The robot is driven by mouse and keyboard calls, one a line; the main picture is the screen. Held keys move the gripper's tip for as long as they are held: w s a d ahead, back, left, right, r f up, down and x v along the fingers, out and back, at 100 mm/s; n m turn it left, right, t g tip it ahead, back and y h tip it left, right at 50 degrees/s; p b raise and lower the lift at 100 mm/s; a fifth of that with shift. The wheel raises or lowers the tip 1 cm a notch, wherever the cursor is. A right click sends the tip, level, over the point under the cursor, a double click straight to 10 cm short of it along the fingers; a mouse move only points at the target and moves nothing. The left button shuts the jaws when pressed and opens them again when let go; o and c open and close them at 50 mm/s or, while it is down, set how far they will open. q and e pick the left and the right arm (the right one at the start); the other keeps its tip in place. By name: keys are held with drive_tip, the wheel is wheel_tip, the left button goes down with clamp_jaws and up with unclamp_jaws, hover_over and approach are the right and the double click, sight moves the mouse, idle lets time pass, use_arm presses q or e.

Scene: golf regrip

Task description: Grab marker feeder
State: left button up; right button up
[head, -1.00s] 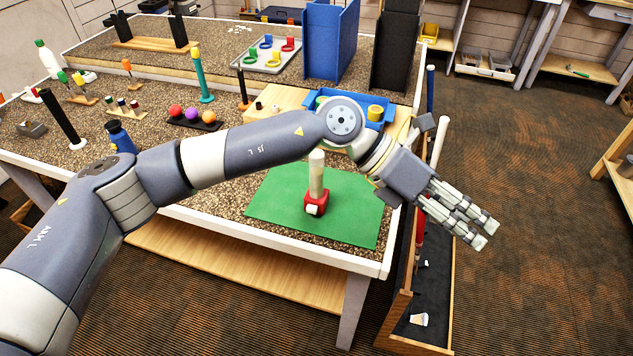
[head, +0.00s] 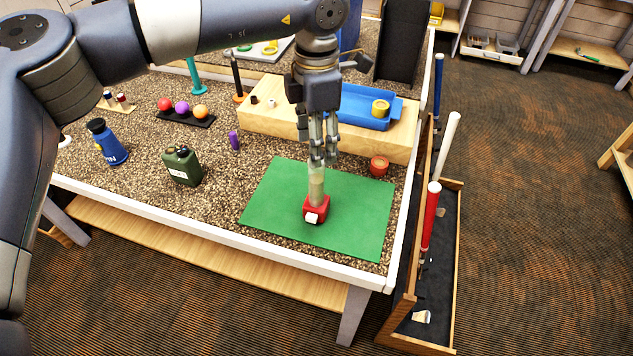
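The marker feeder (head: 316,190) looks to be the upright pale tube in a red base (head: 315,209) with a white piece at its front. It stands on the green mat (head: 360,225). My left gripper (head: 323,162) points straight down at the top of the tube, and its fingers hide the tube's upper end. The fingers look close together, but I cannot tell whether they are around the tube, touching it or just behind it. My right gripper is not in view.
A red round container (head: 379,166) sits behind the mat. A wooden block (head: 262,122) with a blue tray (head: 362,108) stands farther back. A green canister (head: 182,166) and a blue bottle (head: 107,143) stand left.

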sight(318, 181)
use_arm(q)
drive_tip(key=shift+s+f+p, duration=0.2)
drive_tip(key=shift+f, duration=0.35)
drive_tip(key=shift+s+f+p, duration=0.15)
drive_tip(key=shift+f, duration=0.4)
drive_tip(key=f+p, duration=0.1)
drive_tip(key=f, duration=0.1)
drive_tip(key=f+p, duration=0.1)
drive_tip(key=f, duration=0.2)
drive_tip(key=f+p, duration=0.1)
drive_tip(key=f, duration=0.1)
drive_tip(key=shift+s+d+f, duration=0.15)
drive_tip(key=shift+s+f, duration=0.1)
drive_tip(key=shift+s, duration=0.05)
drive_tip(key=shift+w+f, duration=0.1)
drive_tip(key=shift+f, duration=0.1)
clamp_jaws()
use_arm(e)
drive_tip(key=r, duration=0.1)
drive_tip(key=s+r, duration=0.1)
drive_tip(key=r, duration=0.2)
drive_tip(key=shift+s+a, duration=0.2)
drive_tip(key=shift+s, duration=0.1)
